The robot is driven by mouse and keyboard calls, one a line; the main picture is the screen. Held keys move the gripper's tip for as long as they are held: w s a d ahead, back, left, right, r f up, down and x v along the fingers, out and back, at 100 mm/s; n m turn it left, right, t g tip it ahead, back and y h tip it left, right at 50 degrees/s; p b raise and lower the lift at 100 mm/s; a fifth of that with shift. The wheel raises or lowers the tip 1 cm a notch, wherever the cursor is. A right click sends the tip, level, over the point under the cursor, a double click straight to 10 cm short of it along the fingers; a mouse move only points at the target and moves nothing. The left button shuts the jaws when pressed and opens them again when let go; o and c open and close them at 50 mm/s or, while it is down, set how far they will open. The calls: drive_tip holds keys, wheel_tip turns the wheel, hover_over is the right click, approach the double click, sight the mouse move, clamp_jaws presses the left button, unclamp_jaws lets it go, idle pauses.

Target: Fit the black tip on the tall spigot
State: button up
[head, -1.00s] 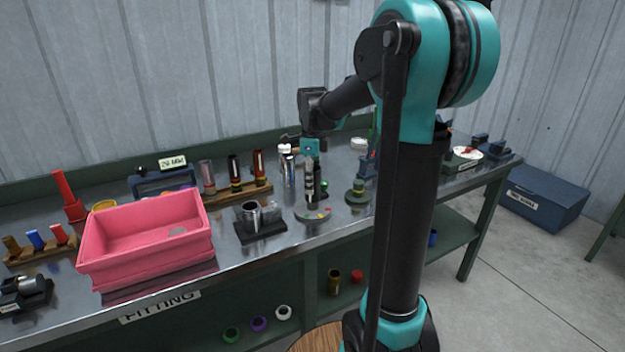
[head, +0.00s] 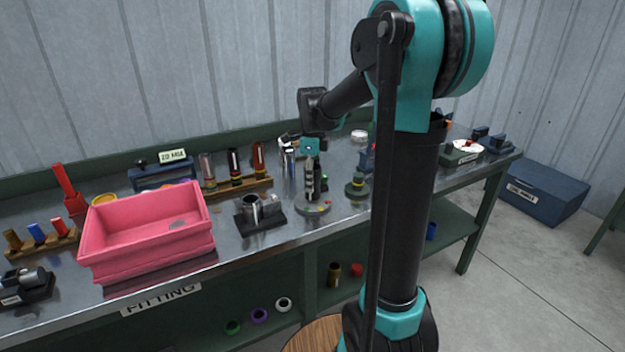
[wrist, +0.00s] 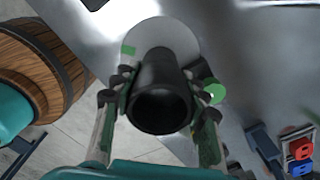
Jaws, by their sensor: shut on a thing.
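My gripper (wrist: 160,112) is shut on the black tip (wrist: 160,100), a dark open tube seen from its open end in the wrist view. The fingers press on both of its sides. In the head view my gripper (head: 311,190) points down over a round grey base (head: 313,209) with coloured marks, on the bench. The same base (wrist: 165,35) shows behind the tip in the wrist view. The tall spigot cannot be made out; the tip and fingers cover the middle of the base. I cannot tell whether the tip is around a spigot.
A pink bin (head: 148,235) stands left on the bench (head: 225,255). A dark holder with a metal cylinder (head: 253,210) is left of the base, and a green round stand (head: 357,188) is close on its right. A wooden rack (head: 240,190) with upright tubes stands behind.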

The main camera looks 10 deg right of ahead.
drive_tip(key=o, duration=1.2)
drive_tip(key=shift+c, duration=0.2)
drive_tip(key=shift+r, duration=0.1)
